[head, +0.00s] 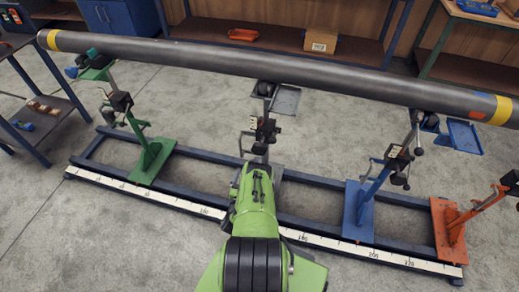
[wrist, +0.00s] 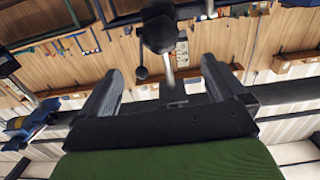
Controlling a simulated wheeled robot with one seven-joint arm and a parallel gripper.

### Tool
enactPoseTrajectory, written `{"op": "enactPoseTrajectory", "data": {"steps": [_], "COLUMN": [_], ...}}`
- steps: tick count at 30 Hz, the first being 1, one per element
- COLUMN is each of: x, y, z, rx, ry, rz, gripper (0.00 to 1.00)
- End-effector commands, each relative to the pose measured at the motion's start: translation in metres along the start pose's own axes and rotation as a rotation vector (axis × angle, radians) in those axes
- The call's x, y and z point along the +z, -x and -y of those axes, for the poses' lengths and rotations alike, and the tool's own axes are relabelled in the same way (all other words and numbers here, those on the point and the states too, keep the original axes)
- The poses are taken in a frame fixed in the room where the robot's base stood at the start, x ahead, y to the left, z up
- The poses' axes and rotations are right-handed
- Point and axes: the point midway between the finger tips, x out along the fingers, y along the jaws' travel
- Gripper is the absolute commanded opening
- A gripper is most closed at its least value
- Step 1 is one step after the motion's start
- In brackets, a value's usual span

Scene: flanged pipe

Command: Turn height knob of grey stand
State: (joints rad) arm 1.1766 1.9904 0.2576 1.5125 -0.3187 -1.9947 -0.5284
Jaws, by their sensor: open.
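The grey stand (head: 287,101) is in the middle of the rail frame in the head view, under the long dark pipe (head: 210,57). My green arm hides its lower part and base. In the wrist view, my gripper (wrist: 163,80) is open, with its two fingers apart and nothing held. A round black knob (wrist: 159,33) on a pale shaft (wrist: 169,72) shows between and beyond the fingertips, with a smaller black ball (wrist: 142,73) beside it. The knob looks clear of both fingers. In the head view my fingertips are hidden by the arm.
A green stand (head: 152,150) is to the left; a blue stand (head: 362,205) and an orange stand (head: 452,225) are to the right. The blue base frame (head: 325,184) carries a white scale strip (head: 140,192). Workbenches line the back wall.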

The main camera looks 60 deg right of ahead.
Motion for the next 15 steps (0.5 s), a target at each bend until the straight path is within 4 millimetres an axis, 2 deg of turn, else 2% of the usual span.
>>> {"op": "enactPoseTrajectory", "data": {"steps": [11,15], "x": [0.007,0.007], "y": [-0.026,-0.042], "z": [0.000,0.001], "rx": [-0.002,-0.002], "ry": [0.000,0.001], "rz": [-0.003,-0.005], "gripper": [0.98,0.98]}}
